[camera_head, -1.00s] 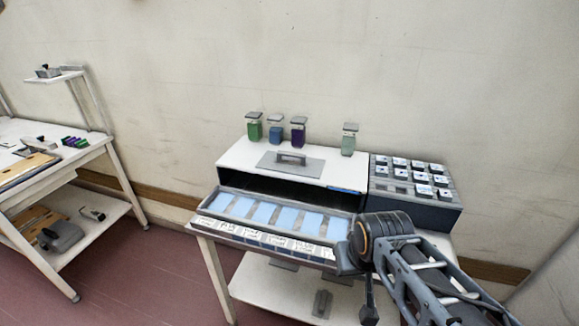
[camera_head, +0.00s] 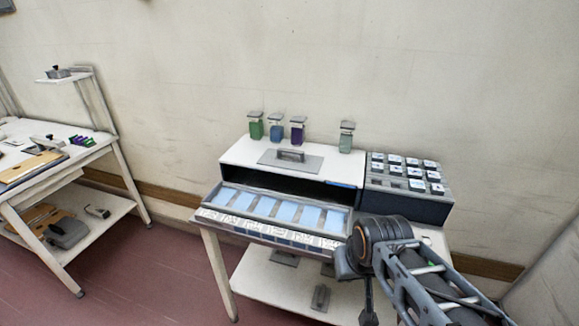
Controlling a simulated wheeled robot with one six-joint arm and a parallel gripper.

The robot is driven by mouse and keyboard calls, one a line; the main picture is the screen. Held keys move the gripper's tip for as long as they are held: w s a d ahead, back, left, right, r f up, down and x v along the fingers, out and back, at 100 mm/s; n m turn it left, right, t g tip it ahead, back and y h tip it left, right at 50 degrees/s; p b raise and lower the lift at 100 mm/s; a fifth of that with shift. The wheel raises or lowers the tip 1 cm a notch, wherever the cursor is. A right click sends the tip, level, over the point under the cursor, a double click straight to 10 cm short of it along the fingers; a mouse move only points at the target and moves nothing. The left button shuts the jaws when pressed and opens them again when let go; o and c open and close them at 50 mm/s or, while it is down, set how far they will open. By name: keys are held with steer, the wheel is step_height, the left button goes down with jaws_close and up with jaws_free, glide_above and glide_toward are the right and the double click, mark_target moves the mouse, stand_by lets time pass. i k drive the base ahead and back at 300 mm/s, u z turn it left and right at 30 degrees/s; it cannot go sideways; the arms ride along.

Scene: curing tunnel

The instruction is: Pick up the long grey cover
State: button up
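A flat grey cover with a raised handle (camera_head: 290,158) lies on top of the white box-shaped unit (camera_head: 240,152), which stands on a white table. It looks like the long grey cover, and nothing touches it from above. My arm comes in from the lower right, with a dark rounded joint in front of the table's right side. The arm's end is small and dark near the bottom edge. I cannot make out its fingers, or whether it holds anything. It is well apart from the cover.
Several lidded jars (camera_head: 297,131) stand behind the cover. A sloped tray (camera_head: 212,207) with light blue panels juts out in front. A dark rack (camera_head: 405,208) of small blocks stands right. Grey handled pieces (camera_head: 320,298) lie on the lower shelf. Another workbench (camera_head: 105,148) stands left; floor lies between.

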mark_target(287, 158)
steer(key=k, duration=0.85)
steer(key=u, duration=1.15)
steer(key=i, duration=2.45)
steer(key=z, duration=1.4)
